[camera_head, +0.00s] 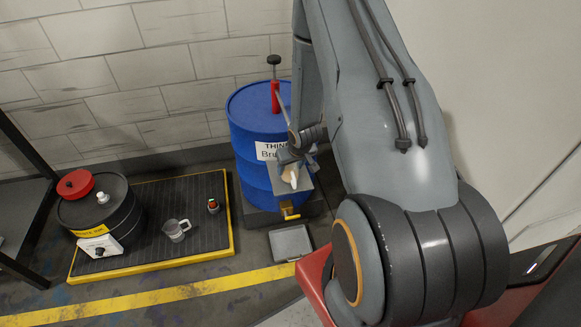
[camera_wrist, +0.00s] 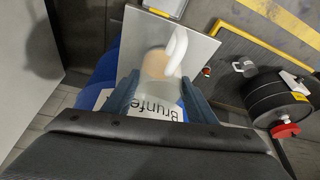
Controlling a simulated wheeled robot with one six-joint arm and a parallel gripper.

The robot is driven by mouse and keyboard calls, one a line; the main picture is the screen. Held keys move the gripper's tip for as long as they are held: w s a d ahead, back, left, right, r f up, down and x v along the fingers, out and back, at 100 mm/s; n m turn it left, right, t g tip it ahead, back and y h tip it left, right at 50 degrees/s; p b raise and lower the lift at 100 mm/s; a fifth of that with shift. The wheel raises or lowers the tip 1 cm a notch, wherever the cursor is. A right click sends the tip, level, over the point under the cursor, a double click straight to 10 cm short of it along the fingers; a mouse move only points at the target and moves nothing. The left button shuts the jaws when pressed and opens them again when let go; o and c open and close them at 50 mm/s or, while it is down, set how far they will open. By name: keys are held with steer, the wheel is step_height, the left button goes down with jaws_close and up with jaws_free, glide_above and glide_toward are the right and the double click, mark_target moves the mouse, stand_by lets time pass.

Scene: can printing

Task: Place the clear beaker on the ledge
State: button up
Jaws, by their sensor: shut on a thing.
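My gripper (camera_wrist: 160,82) is shut on a see-through beaker (camera_wrist: 157,64) with a pale handle and a beige patch inside. It holds the beaker by its sides over a flat grey ledge (camera_wrist: 135,34). In the head view, my gripper (camera_head: 291,156) is in front of the blue drum, with the pale beaker (camera_head: 290,175) partly visible above the ledge (camera_head: 303,186). I cannot tell whether the beaker's base touches the ledge. Another clear jug with a handle (camera_head: 175,230) stands on the yellow-edged platform.
The blue drum (camera_head: 247,130) has a red pump (camera_head: 275,97) on top and a yellow tap (camera_head: 289,211) low in front. A grey tray (camera_head: 291,242) lies below. A black drum (camera_head: 101,207) and a small bottle (camera_head: 213,206) stand on the platform (camera_head: 203,265).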

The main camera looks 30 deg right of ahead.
steer(key=shift+f, duration=0.15)
steer(key=o, duration=1.1)
steer(key=shift+c, duration=0.2)
steer(key=s+a+r+g, duration=0.1)
steer(key=s+a+r, duration=0.15)
steer(key=r, duration=0.45)
steer(key=s+a+r, duration=0.2)
steer(key=s+r, duration=0.2)
steer(key=r, duration=0.3)
steer(key=s+a+r+g, duration=0.1)
steer(key=s+a+r, duration=0.2)
steer(key=r, duration=0.5)
steer(key=s+a+r+g, duration=0.1)
steer(key=s+a+r, duration=0.3)
steer(key=s+a, duration=0.1)
steer(key=s+a+r+n+g, duration=0.1)
steer(key=s+a+r, duration=0.3)
steer(key=s, duration=0.4)
steer(key=shift+a+r, duration=0.3)
steer(key=shift+a, duration=0.15)
